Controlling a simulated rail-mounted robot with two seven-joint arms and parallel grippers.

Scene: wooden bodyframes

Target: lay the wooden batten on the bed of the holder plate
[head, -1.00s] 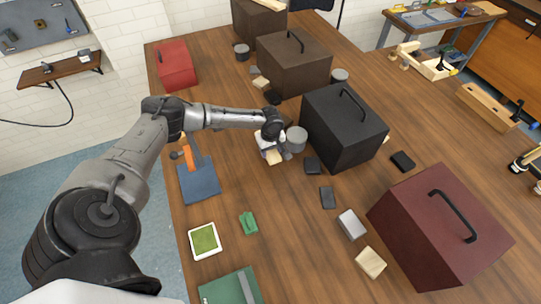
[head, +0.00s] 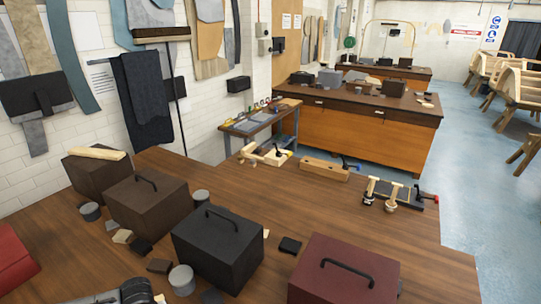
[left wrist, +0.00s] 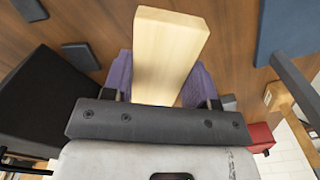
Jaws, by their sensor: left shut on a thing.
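In the left wrist view my left gripper (left wrist: 160,88) is shut on a pale wooden batten (left wrist: 170,45), which sticks out beyond the purple-sided fingers. In the head view only part of my left arm shows at the bottom edge, and the gripper and batten are out of frame. A dark plate with wooden posts and clamps (head: 402,193), which looks like the holder plate, lies on the far right of the bench. Its bed looks empty between the posts. My right gripper is in neither view.
A black box (head: 218,247), brown boxes (head: 147,207) and a maroon box (head: 343,272) with handles stand on the bench. Grey cans (head: 182,279) and small dark blocks (head: 290,245) lie among them. A wooden beam (head: 324,169) lies left of the plate. Bench space before the plate is clear.

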